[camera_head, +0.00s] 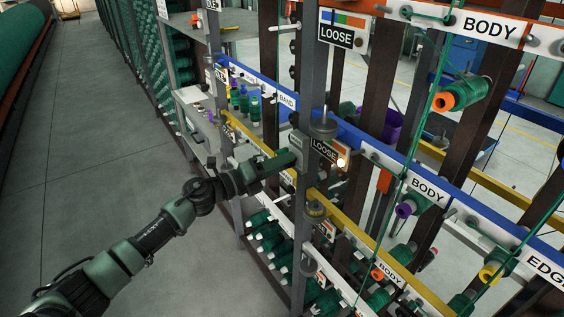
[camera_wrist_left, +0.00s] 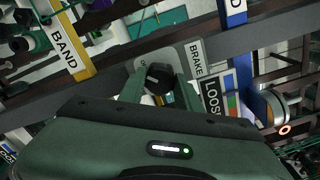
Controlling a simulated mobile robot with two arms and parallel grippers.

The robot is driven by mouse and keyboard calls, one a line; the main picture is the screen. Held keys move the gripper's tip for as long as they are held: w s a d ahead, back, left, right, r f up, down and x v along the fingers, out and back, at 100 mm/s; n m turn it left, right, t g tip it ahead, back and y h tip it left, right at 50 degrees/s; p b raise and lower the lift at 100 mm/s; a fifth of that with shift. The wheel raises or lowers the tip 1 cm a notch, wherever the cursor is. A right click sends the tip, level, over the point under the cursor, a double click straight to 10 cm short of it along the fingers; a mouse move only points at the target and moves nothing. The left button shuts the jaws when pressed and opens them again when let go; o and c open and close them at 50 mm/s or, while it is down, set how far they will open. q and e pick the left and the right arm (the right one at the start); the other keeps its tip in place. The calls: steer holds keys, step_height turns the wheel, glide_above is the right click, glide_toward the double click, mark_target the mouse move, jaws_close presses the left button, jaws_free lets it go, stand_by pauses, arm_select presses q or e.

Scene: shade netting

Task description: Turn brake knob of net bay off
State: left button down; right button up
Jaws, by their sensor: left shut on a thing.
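The brake knob (camera_wrist_left: 158,77) is a black knob on a grey plate (camera_wrist_left: 192,56) marked BRAKE in the left wrist view. Part of a second marking shows at the plate's left side. My left gripper (camera_wrist_left: 160,86) has one green finger on each side of the knob and is shut on it. In the head view the left gripper (camera_head: 291,160) reaches the grey plate (camera_head: 297,142) on the upright post, and the knob is hidden there. I cannot tell the knob's exact setting. My right gripper is in neither view.
Blue rail (camera_head: 345,133) and yellow rail (camera_head: 345,212) cross the rack. Open floor (camera_head: 90,130) lies left.

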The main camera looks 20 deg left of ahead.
arm_select(q)
steer(key=c, duration=1)
jaws_free()
steer(key=b+v, duration=0.3)
steer(key=v, duration=0.4)
steer(key=shift+s+a, duration=0.25)
steer(key=shift+s, duration=0.1)
steer(key=shift+f, duration=0.1)
